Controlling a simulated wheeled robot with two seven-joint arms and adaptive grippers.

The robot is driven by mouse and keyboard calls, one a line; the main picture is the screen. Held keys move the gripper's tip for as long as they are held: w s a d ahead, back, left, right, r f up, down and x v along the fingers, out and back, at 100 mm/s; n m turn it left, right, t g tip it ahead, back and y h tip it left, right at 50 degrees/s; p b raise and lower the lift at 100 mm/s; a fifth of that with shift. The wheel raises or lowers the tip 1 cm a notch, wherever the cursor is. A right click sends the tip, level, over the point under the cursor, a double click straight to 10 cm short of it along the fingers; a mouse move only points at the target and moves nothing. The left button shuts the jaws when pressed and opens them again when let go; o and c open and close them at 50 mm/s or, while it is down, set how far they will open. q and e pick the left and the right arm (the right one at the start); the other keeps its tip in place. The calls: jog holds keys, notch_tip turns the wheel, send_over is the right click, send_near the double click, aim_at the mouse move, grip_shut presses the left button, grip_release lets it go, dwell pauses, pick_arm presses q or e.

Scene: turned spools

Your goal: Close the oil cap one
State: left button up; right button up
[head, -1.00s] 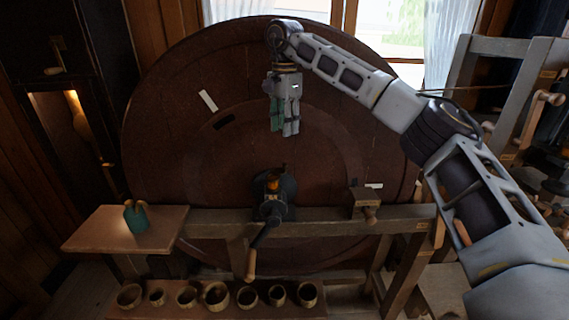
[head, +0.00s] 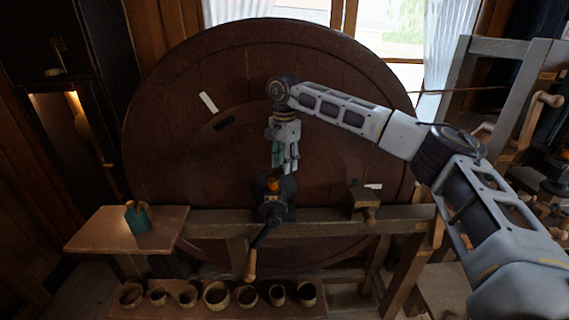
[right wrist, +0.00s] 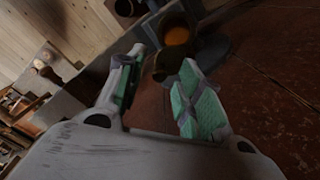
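A dark metal oil cup with an orange inside (head: 273,184) stands on the bearing block (head: 271,208) in front of the big wheel. It shows at the top of the right wrist view, with its round orange mouth (right wrist: 176,36) uncovered. A dark rounded piece (right wrist: 166,65) beside the mouth looks like the cap, but its hinge is unclear. My right gripper (head: 284,168) points down just above the oil cup. Its green-padded fingers (right wrist: 152,92) are apart with nothing between them. My left gripper is in no view.
The big brown wheel (head: 330,110) stands close behind the gripper. A crank with a wooden handle (head: 251,264) hangs below the block. A small wooden block (head: 363,200) sits right on the beam. A teal pot (head: 138,218) stands on the left table (head: 95,238).

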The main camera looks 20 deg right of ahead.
jog(key=shift+f, duration=0.55)
jog(key=shift+c, duration=0.4)
grip_shut()
